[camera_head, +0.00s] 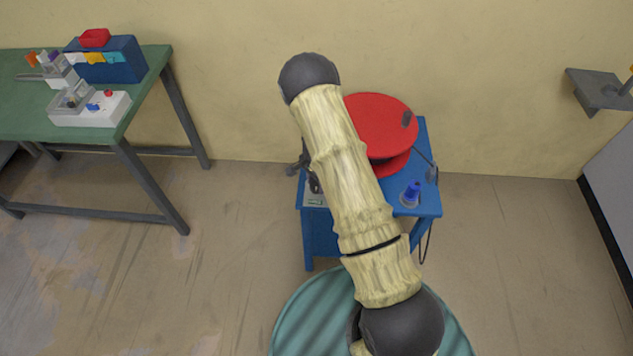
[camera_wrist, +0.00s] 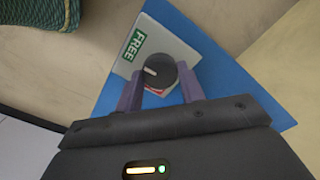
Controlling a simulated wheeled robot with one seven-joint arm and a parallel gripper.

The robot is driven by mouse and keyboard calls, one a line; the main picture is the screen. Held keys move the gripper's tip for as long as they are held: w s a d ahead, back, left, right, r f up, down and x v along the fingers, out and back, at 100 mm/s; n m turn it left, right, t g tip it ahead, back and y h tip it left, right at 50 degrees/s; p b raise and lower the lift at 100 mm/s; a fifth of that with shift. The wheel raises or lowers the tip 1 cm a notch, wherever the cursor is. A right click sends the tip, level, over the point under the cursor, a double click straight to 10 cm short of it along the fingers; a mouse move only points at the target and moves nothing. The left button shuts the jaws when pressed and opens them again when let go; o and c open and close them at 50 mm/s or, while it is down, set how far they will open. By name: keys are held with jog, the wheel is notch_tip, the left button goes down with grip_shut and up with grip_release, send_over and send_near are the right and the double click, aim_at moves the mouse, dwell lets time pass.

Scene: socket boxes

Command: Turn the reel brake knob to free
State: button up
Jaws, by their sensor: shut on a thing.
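The brake knob (camera_wrist: 161,76) is round and black with a short white pointer mark, in the wrist view. Its mark points left and slightly up in that view. It sits on a white plate (camera_wrist: 180,48) with a green FREE label (camera_wrist: 133,46) to its upper left. A bit of red shows beside the knob's lower edge, mostly hidden. My gripper (camera_wrist: 159,88) is shut on the knob, one finger on each side. In the head view my arm hides the knob; the red reel (camera_head: 377,122) stands on a blue stand (camera_head: 428,200).
A blue fitting (camera_head: 411,193) sits at the stand's front right, beside my arm. A green table (camera_head: 148,62) with boxes and small parts stands at the left. A grey wall shelf (camera_head: 598,88) is at the right. The floor between table and stand is clear.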

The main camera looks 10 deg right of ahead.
jog(key=shift+m, duration=0.3)
jog(key=o, duration=1)
jog(key=shift+c, duration=0.2)
jog(key=shift+r, duration=0.15)
notch_tip(320, 180, up, 17)
